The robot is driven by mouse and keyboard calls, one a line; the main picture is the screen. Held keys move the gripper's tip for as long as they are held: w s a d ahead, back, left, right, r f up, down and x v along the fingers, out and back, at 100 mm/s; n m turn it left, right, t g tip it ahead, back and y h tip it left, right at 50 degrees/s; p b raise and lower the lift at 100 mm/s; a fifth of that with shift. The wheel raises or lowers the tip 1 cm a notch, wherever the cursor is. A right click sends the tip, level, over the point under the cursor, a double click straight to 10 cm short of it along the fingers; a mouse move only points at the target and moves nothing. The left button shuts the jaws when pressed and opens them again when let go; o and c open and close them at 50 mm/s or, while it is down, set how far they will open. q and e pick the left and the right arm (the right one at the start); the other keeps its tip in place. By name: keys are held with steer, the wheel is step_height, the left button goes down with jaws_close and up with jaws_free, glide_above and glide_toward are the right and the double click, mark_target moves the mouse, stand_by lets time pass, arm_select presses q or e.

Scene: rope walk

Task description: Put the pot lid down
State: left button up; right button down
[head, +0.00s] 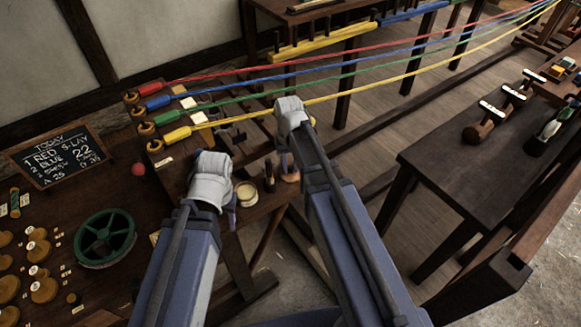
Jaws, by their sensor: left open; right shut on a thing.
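My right gripper (287,163) is over the bench's right edge, pointing down. It is shut on a small tan-brown piece that looks like the pot lid (291,178); the fingers and arm partly hide it. A small round pot (247,194) with a pale cream top stands on the bench, left of the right gripper. My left gripper (230,216) is open, low beside the pot's front left. Its wrist hides most of the fingers, and I cannot tell whether it touches the pot.
A dark upright object (269,178) stands between pot and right gripper. A green reel (105,238), a chalkboard (58,156) and several wooden discs (43,289) occupy the bench's left. Red, blue, green and yellow strands (330,97) stretch behind. Another dark table (470,150) stands right.

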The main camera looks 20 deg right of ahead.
mark_target(290, 167)
arm_select(q)
steer(key=shift+f, duration=0.2)
arm_select(e)
steer(key=shift+f, duration=0.15)
steer(key=c, duration=0.7)
jaws_free()
arm_select(q)
steer(key=shift+r, duration=0.15)
arm_select(e)
steer(key=shift+o, duration=0.2)
arm_select(q)
step_height(290, 167, up, 12)
steer(key=p, duration=1.2)
arm_select(e)
step_height(290, 167, up, 12)
steer(key=shift+a, duration=0.15)
